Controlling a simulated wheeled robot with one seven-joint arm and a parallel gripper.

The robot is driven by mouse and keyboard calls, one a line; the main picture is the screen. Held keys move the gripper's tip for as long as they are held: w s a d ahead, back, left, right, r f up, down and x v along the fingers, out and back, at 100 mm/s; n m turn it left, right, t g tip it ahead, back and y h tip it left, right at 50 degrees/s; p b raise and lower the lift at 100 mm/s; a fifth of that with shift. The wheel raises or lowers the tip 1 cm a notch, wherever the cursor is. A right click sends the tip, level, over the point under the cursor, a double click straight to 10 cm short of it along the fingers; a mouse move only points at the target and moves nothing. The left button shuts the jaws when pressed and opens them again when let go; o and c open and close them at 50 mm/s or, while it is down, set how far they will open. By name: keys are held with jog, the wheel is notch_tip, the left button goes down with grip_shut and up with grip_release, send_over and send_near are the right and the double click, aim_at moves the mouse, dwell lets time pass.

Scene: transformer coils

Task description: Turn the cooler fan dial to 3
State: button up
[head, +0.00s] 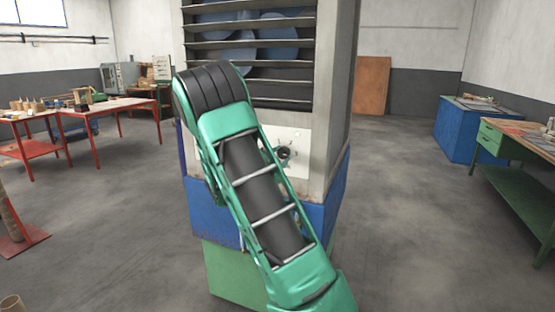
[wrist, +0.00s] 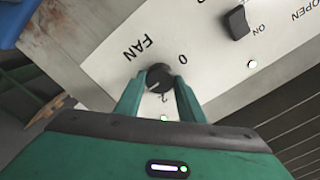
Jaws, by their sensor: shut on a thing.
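The black round fan dial (wrist: 160,77) sits on a pale control panel (wrist: 90,60) in the wrist view. The word FAN and the marks 0 and 2 show around it. My gripper (wrist: 160,84) has one green finger on each side of the dial and is shut on it. A small pale line shows on the dial's face, but I cannot tell exactly which number it faces. In the head view, my arm covers part of the cooler's panel (head: 299,164). A dark round part shows there beside my arm; my gripper's fingers cannot be made out.
A black rocker switch (wrist: 236,23) marked ON and small lights are on the panel. The tall cooler (head: 335,70) has slats above the panel and a blue base. Red-legged tables (head: 62,136) stand left, a green bench (head: 515,185) right. Floor between is clear.

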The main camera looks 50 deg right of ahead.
jog(key=shift+f, duration=0.25)
jog(key=o, duration=0.9)
jog(key=shift+c, duration=0.2)
jog(key=shift+o, duration=0.9)
jog(key=shift+r, duration=0.1)
jog(key=v, duration=1)
jog(key=shift+a, duration=0.4)
